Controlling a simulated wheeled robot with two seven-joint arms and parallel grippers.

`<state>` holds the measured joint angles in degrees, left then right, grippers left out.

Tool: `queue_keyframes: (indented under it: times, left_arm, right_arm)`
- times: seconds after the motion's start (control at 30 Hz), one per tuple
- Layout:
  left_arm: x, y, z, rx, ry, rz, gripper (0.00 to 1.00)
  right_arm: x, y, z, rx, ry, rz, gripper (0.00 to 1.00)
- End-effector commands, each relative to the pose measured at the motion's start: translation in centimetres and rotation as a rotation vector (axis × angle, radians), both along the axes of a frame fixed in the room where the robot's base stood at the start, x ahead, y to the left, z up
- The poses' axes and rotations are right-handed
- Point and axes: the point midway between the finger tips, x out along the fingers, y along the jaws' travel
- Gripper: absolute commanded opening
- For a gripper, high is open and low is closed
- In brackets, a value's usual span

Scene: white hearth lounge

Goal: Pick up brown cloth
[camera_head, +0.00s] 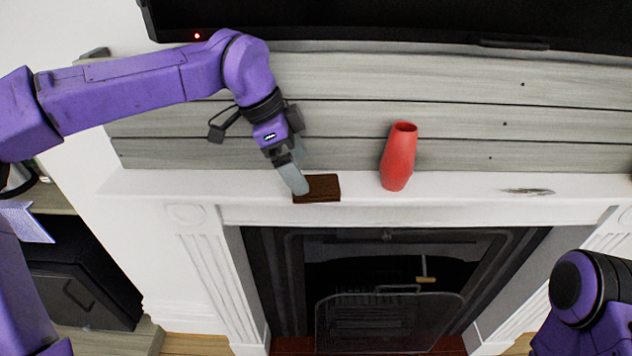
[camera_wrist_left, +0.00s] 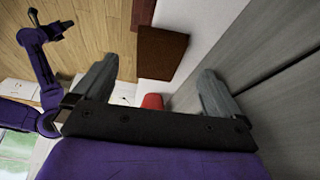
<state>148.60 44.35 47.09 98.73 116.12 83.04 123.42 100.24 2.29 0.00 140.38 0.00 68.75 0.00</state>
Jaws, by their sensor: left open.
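The brown cloth (camera_head: 318,188) looks like a flat, dark brown rectangular piece lying on the white mantel shelf, close to its front edge. My left gripper (camera_head: 297,180) reaches down to the cloth's left end, with its jaws open. In the left wrist view the cloth (camera_wrist_left: 160,52) appears beyond and between the two spread fingers (camera_wrist_left: 158,74). Nothing is held, and I cannot tell whether a finger touches the cloth. In the head view a finger hides part of the cloth's left end. Only part of my right arm shows at lower right; I make out no right gripper.
A red vase (camera_head: 398,158) stands on the mantel (camera_head: 455,186) to the right of the cloth. Grey plank wall (camera_head: 330,120) rises behind the shelf, with a black screen (camera_head: 400,18) above. The fireplace (camera_head: 390,290) opens below. The shelf right of the vase is mostly clear.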

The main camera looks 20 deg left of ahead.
Motion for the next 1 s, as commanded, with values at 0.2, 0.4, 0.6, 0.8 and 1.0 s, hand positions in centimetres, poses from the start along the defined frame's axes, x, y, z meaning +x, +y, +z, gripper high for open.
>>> queue_keyframes:
  times: [0.2,0.4,0.6,0.8,1.0]
  left_arm:
    - [0.4,-1.7,-3.1,0.002,0.004,-0.001,0.99]
    - [0.6,-1.9,-3.9,0.001,0.0,-0.001,0.99]
    - [0.5,-1.9,-3.9,0.001,0.0,-0.001,0.6]
    - [0.6,-1.9,-3.8,0.001,0.0,-0.001,0.37]
    - [0.6,-1.9,-3.6,0.001,-0.001,-0.001,0.37]
  right_arm:
    - [0.0,0.0,2.1,-0.001,-0.001,0.0,0.43]
    - [0.0,0.0,2.0,-0.001,-0.001,0.0,0.43]
    - [0.0,0.0,2.0,0.0,0.0,0.0,0.43]
    - [0.0,0.0,2.0,-0.001,-0.001,0.0,0.43]
    - [0.0,0.0,1.9,0.0,0.0,0.0,0.43]
